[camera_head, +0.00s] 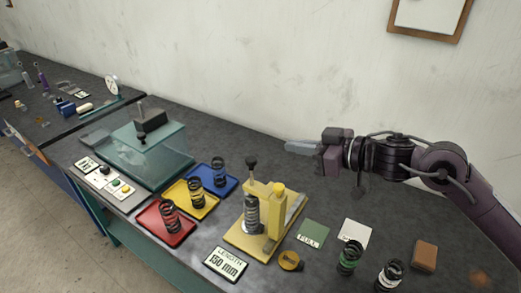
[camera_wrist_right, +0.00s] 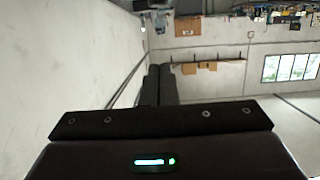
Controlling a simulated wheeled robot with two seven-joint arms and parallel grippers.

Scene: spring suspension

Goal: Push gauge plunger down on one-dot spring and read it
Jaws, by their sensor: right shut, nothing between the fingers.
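The yellow gauge (camera_head: 275,226) stands on the bench with a dark coil spring (camera_head: 252,214) upright in it. Its plunger, with a black knob (camera_head: 251,161), rises above the spring. Any dot marks on the spring are too small to make out. The sign in front reads LENGTH 150 mm (camera_head: 226,264). My right gripper (camera_head: 290,146) is shut and empty, held above and to the right of the knob, apart from it and pointing left. In the right wrist view the gauge does not show. My left gripper is out of view.
Red (camera_head: 150,223), yellow (camera_head: 185,190) and blue (camera_head: 228,186) trays, each with a spring, lie left of the gauge. A glass-sided press (camera_head: 168,157) stands back left.

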